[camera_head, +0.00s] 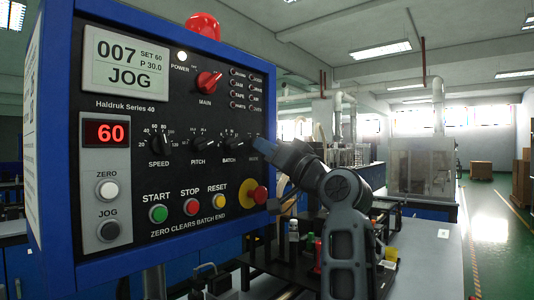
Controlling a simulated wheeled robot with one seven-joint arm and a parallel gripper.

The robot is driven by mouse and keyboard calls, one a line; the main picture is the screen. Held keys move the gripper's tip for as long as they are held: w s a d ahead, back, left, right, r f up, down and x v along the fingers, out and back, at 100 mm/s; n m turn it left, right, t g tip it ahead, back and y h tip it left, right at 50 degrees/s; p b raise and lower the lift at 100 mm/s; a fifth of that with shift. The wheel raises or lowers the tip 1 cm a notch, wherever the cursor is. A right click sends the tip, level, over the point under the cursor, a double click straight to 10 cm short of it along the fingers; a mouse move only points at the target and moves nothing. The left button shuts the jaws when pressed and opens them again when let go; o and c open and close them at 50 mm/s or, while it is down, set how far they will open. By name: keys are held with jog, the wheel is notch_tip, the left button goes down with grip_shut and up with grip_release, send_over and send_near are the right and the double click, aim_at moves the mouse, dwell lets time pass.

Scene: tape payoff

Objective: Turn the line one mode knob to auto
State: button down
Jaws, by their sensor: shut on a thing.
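The blue-framed control panel (130,180) fills the left of the head view. Its screen (126,62) reads 007, SET 60, P 30.0 and JOG. My gripper (263,147) reaches in from the right and is shut at the right end of the lower knob row, on the mode knob. The knob itself is hidden behind the fingers, so its pointer cannot be read. A partly covered label shows just under the fingertips.
Left of my gripper are the batch knob (233,142), pitch knob (198,144) and speed knob (164,145). Below are the red mushroom button (258,195), and reset (219,201), stop (191,206) and start (158,214) buttons. A red main switch (208,82) sits above.

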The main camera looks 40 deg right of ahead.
jog(key=shift+w+d+r+n+g+y+b, duration=0.2)
jog(key=shift+n+y+b, duration=1.1)
jog(key=shift+n+b, duration=1.15)
jog(key=shift+s+d+f+n+g+y+b, duration=0.1)
jog(key=shift+n+g+y+b, duration=0.25)
jog(key=shift+n+y+b, duration=1.95)
jog(key=shift+w+d+r+n+g+y+b, duration=0.1)
jog(key=shift+n+g+y+b, duration=0.2)
jog(key=shift+n+b, duration=2.25)
jog(key=shift+n+p, duration=0.8)
jog(key=shift+n, duration=0.2)
jog(key=c, duration=1.2)
grip_release()
jog(key=shift+w, duration=0.1)
jog(key=shift+o, duration=0.2)
jog(key=shift+a+f, duration=0.15)
jog(key=shift+a+f+y, duration=0.1)
jog(key=shift+y, duration=0.2)
jog(key=shift+d, duration=0.2)
